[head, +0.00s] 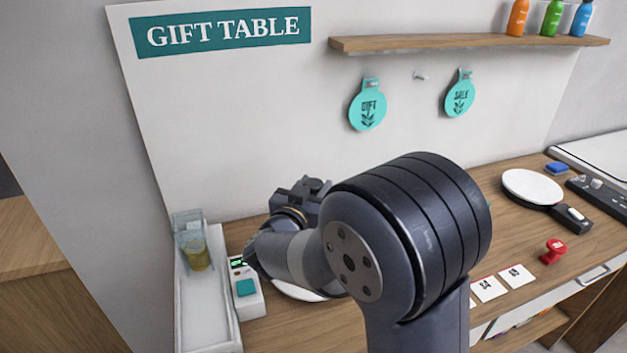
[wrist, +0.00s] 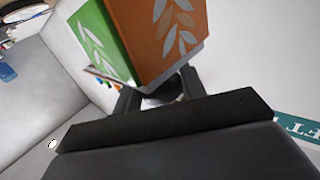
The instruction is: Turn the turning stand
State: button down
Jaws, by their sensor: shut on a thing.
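The turning stand is mostly hidden behind my arm in the head view; a white round edge (head: 298,292), likely its plate, shows below the arm. In the wrist view a box with green and orange sides and white leaf patterns (wrist: 160,35) fills the upper middle, just past my fingers. My gripper (wrist: 158,92) is shut around a dark round part at that box's near end; whether this belongs to the stand I cannot tell. In the head view my gripper (head: 300,190) is near the back wall, with its fingertips hard to make out.
A white tray (head: 205,320) with a clear holder stands at the left, beside a small device with a teal button (head: 246,288). At the right are a white round plate (head: 530,185), a red stamp (head: 552,250) and cards (head: 488,289). Teal tags (head: 368,107) hang under the shelf (head: 470,42).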

jog(key=shift+m+g+h+p, duration=0.4)
jog(key=shift+m+h, duration=0.1)
jog(key=shift+h, duration=0.2)
jog(key=shift+r, duration=0.1)
jog(key=c, duration=0.9)
grip_release()
jog(key=b+v, duration=0.1)
jog(key=v, duration=0.9)
jog(key=shift+s+a+b, duration=0.2)
jog(key=shift+s+b, duration=0.15)
jog(key=shift+b, duration=0.05)
jog(key=shift+w, duration=0.1)
